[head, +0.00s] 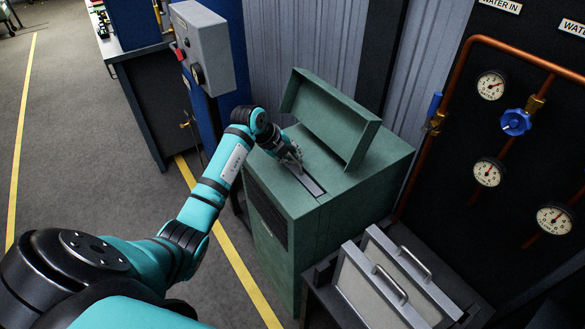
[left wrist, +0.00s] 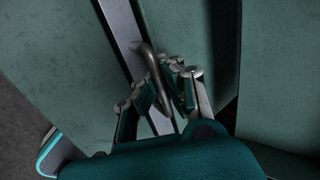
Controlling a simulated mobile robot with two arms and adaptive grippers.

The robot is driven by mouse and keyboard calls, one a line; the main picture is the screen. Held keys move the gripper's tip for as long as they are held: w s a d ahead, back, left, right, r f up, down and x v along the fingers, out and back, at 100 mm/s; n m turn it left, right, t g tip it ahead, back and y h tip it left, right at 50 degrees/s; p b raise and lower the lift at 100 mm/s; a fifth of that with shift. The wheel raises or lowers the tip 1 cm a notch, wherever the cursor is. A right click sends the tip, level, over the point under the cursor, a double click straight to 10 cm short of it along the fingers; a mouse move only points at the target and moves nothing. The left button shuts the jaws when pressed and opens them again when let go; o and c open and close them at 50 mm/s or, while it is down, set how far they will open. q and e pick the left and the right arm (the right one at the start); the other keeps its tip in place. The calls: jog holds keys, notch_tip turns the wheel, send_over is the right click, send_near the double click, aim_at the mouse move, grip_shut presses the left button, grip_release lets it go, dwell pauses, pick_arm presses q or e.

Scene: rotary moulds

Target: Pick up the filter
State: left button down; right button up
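The filter (head: 311,184) sits down in the slot in the top of the green cabinet (head: 265,199). Only its narrow grey top edge and its metal handle show; the rest is hidden inside. The grey top strip also shows in the left wrist view (left wrist: 121,27), with the bent handle (left wrist: 147,54) standing up from it. My left gripper (head: 292,158) is down at the handle. In the left wrist view its fingertips (left wrist: 160,76) lie close on both sides of the handle and look shut on it. My right gripper is not in view.
The cabinet's lid (head: 331,118) stands open behind the slot. Two framed panels with handles (head: 385,285) stand in a dark rack at the front right. Copper pipes with gauges (head: 487,172) and a blue valve (head: 516,122) are on the right. A grey control box (head: 203,47) stands at the back left.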

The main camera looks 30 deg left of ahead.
pick_arm(q)
notch_tip(320, 180, up, 28)
jog(key=b, duration=0.3)
jog(key=shift+b, duration=0.35)
dwell(0.7)
dwell(0.4)
